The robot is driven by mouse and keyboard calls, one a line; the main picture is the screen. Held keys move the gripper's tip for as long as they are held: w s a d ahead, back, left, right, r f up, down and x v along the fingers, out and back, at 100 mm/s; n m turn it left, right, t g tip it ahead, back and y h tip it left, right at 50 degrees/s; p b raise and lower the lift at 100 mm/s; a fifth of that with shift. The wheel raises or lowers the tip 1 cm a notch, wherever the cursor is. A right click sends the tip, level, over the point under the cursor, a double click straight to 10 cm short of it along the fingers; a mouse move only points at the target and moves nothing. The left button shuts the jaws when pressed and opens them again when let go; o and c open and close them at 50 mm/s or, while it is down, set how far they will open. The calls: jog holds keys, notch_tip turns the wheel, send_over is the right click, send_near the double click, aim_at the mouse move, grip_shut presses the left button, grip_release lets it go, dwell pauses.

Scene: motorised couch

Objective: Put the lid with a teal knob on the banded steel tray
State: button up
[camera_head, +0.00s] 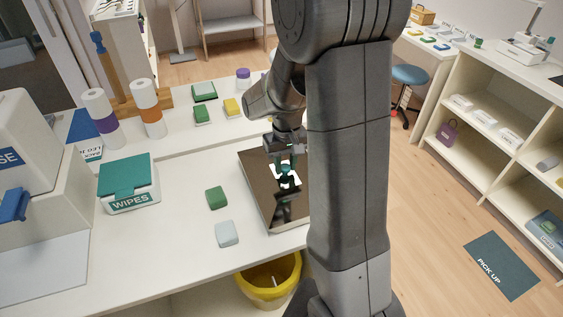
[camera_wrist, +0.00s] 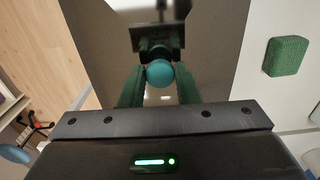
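The lid (camera_head: 257,178) is a dark, mirror-like rectangular plate on the worktop, partly behind my arm. In the wrist view, its shiny surface (camera_wrist: 105,70) reflects my gripper. Its round teal knob (camera_wrist: 159,73) sits between my green fingertips, which meet it on both sides. My gripper (camera_head: 286,166) is low over the middle of the lid and looks shut on the knob. A pale side shows under the lid's near left edge. I cannot tell whether this is the banded steel tray or the lid's own rim. No other tray is clearly visible.
A green block (camera_head: 216,197) and a pale blue block (camera_head: 227,234) lie left of the lid. A wipes box (camera_head: 128,184) stands farther left. Two banded rolls (camera_head: 147,107) stand behind it. A yellow bin (camera_head: 268,281) is below the worktop's front edge. Bare worktop surrounds the blocks.

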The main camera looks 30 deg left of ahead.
aim_at(285, 167)
jog(key=o, duration=0.4)
jog(key=shift+o, duration=0.2)
notch_tip(285, 167, up, 14)
jog(key=shift+s+f, duration=0.1)
dwell(0.7)
notch_tip(285, 167, down, 14)
jog(key=shift+r, duration=0.3)
dwell(0.6)
